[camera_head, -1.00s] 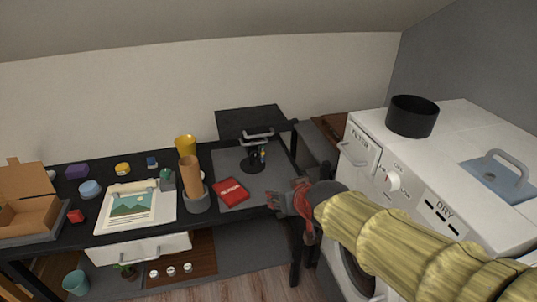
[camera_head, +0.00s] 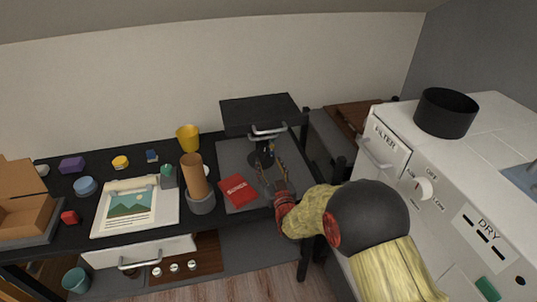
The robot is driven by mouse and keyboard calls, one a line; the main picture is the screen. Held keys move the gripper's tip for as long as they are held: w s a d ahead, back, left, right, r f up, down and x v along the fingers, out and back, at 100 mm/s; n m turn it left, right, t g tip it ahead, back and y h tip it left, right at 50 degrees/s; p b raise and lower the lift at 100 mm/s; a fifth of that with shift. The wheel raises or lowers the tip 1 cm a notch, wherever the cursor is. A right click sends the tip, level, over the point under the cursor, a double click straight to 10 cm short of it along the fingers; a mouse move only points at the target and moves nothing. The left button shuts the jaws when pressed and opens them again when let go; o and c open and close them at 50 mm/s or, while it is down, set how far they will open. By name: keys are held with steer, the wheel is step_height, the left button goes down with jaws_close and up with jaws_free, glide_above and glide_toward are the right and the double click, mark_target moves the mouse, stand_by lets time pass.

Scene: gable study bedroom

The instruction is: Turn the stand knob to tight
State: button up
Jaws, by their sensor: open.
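The stand (camera_head: 258,112) is at the back right of the black desk, with a flat black top and a grey handle (camera_head: 270,130) at its front edge. Its dark post and round base (camera_head: 256,158) show below the top. The stand knob is not clear; a small dark part on the post is partly behind my fingers, and I cannot tell its setting. My gripper (camera_head: 271,170) is open and empty, reaching toward the post from the front. I cannot tell whether its fingers touch anything.
A red book (camera_head: 237,190) lies just left of my gripper. A brown cylinder in a grey holder (camera_head: 201,203) and a yellow cup (camera_head: 187,138) stand farther left. The white dryer (camera_head: 400,150), with a black pot (camera_head: 446,113) on top, borders my arm on the right.

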mark_target(264, 152)
steer(key=b+x, duration=0.1)
steer(key=x, duration=0.4)
steer(key=shift+f+b, duration=0.15)
steer(key=shift+b, duration=0.2)
steer(key=shift+w+a, duration=0.15)
steer(key=shift+w, duration=0.45)
steer(key=shift+c, duration=1.1)
steer(key=c, duration=1)
steer(key=shift+o, duration=0.2)
